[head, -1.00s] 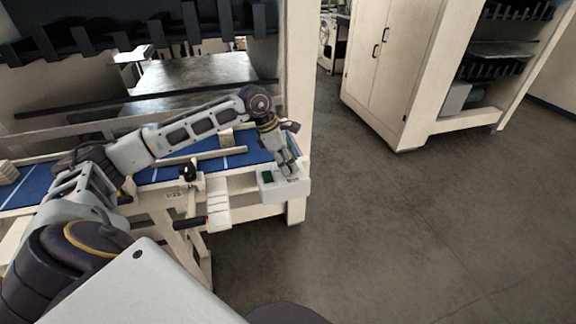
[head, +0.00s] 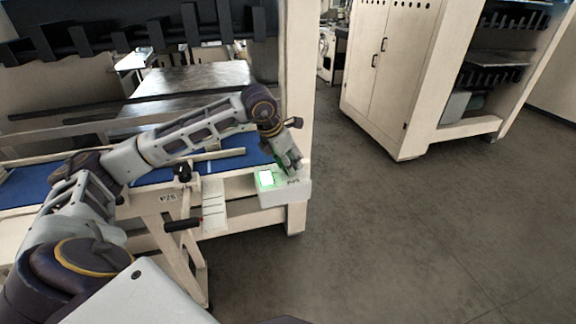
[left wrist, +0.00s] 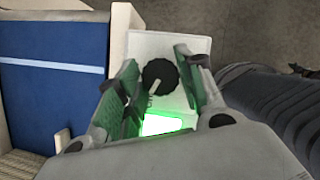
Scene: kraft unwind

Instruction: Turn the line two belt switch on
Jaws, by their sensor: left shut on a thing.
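The belt switch is a black round knob (left wrist: 158,77) with a pale pointer line, on a white control box (head: 285,196) at the belt's right end. In the left wrist view the pointer slants toward the lower left. A square lamp (head: 266,178) on the box glows bright green; it also shows in the left wrist view (left wrist: 162,124). My left gripper (head: 293,165) reaches down onto the box, its green-padded fingers on either side of the knob, shut on it. In the head view the gripper hides the knob. My right gripper is not in view.
The blue conveyor belt (head: 40,186) runs left from the box. A small dark knob (head: 183,173) and a black-handled lever (head: 182,225) sit along the belt's front rail. A cream cabinet (head: 385,80) stands at the back right. Open floor (head: 400,240) lies to the right.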

